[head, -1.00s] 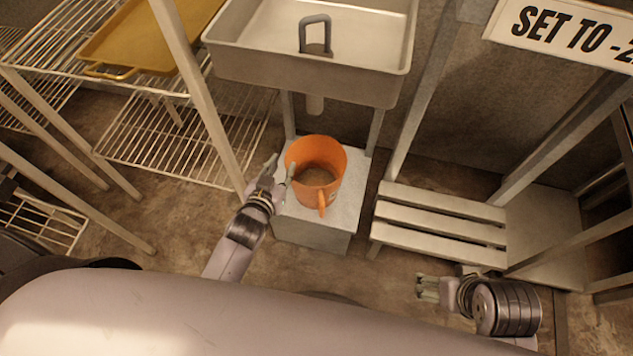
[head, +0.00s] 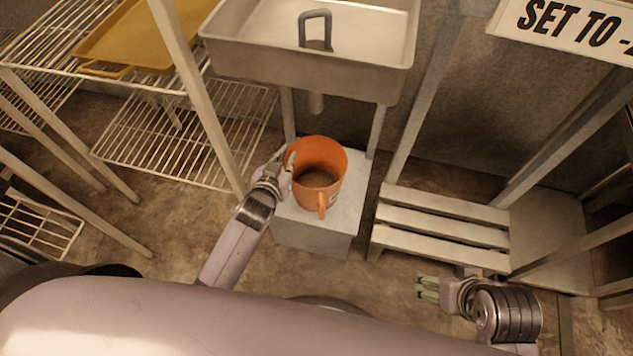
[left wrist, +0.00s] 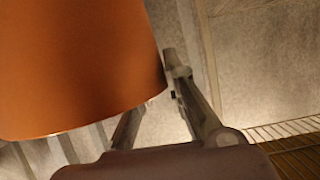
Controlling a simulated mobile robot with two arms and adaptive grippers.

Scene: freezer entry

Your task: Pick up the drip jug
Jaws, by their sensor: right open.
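The drip jug (head: 325,187) is an orange, open-topped jug standing upright on a pale grey block (head: 315,238) under the sink. Its handle (head: 322,203) faces me. My left gripper (head: 280,167) is at the left side of the jug, close to its rim. In the left wrist view the jug's orange wall (left wrist: 75,65) fills the upper left and hides part of one finger of the left gripper (left wrist: 155,90). I cannot tell whether the fingers touch or grip the jug. My right gripper (head: 428,287) is open and empty at the lower right, away from the jug.
A slatted bench (head: 440,228) stands right of the block.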

